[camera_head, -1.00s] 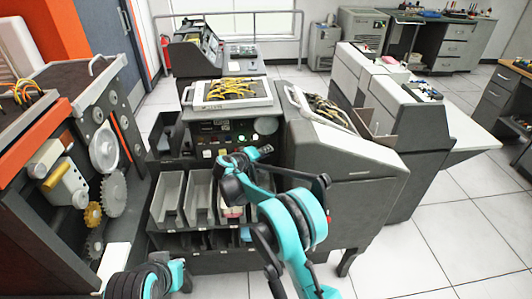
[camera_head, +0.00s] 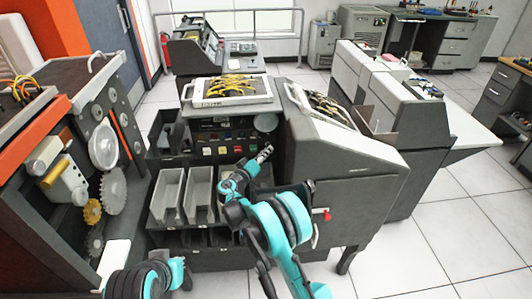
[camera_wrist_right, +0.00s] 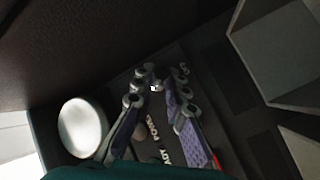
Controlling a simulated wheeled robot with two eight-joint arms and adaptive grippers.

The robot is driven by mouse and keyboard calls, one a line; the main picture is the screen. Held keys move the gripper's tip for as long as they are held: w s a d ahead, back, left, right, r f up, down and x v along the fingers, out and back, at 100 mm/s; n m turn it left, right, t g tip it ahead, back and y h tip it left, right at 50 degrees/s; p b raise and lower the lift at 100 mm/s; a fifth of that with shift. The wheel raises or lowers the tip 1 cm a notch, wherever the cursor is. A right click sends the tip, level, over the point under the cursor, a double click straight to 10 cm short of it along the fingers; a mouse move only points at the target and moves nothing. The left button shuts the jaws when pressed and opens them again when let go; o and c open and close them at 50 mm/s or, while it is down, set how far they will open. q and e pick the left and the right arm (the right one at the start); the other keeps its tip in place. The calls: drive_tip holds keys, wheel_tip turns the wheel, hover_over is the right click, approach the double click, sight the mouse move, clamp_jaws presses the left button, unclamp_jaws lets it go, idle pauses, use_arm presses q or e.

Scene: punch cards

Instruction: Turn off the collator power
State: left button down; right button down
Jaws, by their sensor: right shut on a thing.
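The collator (camera_head: 345,170) is the dark grey machine in the middle, with a plugboard on top and a control panel (camera_head: 215,140) with small coloured buttons on its front. My right gripper (camera_head: 265,149) is at the right end of this panel. In the right wrist view its fingertips (camera_wrist_right: 153,88) are close together on a small switch, mostly hidden by them, beside lettering that reads POWER. A READY label is nearby. My left arm shows at the lower left; its gripper (camera_head: 178,273) is only partly seen and its opening is unclear.
Grey card bins (camera_head: 198,195) stand under the panel, left of my right arm. A round pale disc (camera_wrist_right: 83,127) is left of the fingers in the wrist view. A machine with gears (camera_head: 113,190) is close at the left. The floor (camera_head: 440,235) at the right is clear.

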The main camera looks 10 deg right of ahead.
drive_tip(key=c, duration=1.8)
unclamp_jaws()
drive_tip(key=shift+c, duration=0.2)
drive_tip(key=v, duration=1.2)
